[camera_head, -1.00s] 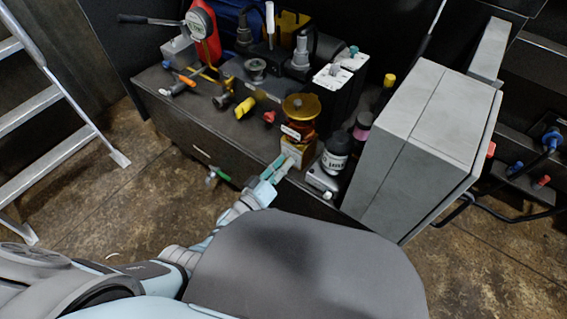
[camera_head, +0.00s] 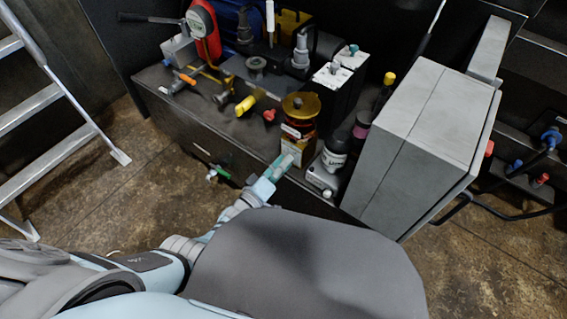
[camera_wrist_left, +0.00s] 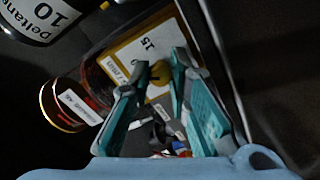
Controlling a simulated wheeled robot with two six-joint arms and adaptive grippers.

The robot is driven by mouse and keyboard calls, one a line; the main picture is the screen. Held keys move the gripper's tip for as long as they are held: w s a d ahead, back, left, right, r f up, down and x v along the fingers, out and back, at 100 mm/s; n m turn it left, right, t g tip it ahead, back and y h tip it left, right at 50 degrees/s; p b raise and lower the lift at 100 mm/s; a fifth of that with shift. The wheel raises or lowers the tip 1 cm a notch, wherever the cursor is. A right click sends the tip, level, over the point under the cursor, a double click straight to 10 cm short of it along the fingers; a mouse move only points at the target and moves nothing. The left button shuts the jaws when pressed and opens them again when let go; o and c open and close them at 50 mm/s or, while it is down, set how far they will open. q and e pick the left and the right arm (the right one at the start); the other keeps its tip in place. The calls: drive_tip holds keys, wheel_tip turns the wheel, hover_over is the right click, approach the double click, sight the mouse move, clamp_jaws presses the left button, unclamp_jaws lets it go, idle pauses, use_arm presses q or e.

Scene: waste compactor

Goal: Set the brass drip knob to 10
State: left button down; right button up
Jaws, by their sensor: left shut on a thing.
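The brass lubricator (camera_head: 300,108), a brass-topped reservoir with an amber body, stands at the front edge of the dark bench. A yellow scale plate (camera_head: 296,150) is on its lower front. In the left wrist view the plate (camera_wrist_left: 135,52) shows the number 15. The small round brass drip knob (camera_wrist_left: 160,73) sits in front of the plate. My left gripper (camera_wrist_left: 160,68) is shut on the knob, with its teal fingers on either side of it. In the head view my left gripper (camera_head: 283,164) hides the knob. My right gripper is out of view.
A dark bottle with a white label (camera_head: 335,152) stands just right of the lubricator, and a grey cabinet (camera_head: 420,140) blocks further right. A yellow-handled valve (camera_head: 245,106) and a red knob (camera_head: 269,115) are to the left. Open floor lies in front.

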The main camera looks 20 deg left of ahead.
use_arm(q)
drive_tip(key=c, duration=1.5)
unclamp_jaws()
drive_tip(key=shift+s, duration=0.1)
